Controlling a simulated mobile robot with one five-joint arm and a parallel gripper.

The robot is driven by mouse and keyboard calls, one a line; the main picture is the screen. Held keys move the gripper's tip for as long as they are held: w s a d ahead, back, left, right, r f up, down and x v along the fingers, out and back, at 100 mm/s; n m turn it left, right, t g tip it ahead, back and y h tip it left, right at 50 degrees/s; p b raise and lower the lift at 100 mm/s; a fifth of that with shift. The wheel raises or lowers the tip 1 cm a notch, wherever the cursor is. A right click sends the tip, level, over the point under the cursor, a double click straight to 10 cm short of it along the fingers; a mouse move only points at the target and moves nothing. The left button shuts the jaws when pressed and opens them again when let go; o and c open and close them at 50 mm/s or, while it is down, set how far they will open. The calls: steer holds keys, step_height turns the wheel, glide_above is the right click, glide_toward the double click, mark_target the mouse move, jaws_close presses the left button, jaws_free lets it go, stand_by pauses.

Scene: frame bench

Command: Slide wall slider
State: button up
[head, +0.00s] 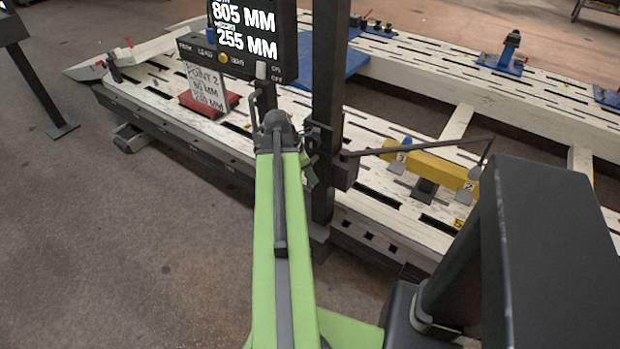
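A dark upright post (328,95) stands at the near edge of the white slotted bench. A dark block (343,172) sits around or against the post, with a thin rod (420,148) reaching right from it; this looks like the slider. My green arm reaches up to just left of the post. My gripper (262,95) is at its far end, small and dark, below the display box and left of the block. Its fingers are hard to make out against the dark parts behind, and I cannot tell whether it touches anything.
A display box (238,45) reading 805 MM and 255 MM is beside the post. The white slotted bench (390,205) carries a yellow bar (435,168), a red base with a sign (209,102) and blue clamps (500,62). Bare floor (100,230) lies left.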

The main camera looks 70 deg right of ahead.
steer(key=shift+c, duration=0.5)
jaws_close()
steer(key=shift+a, duration=0.1)
stand_by(0.8)
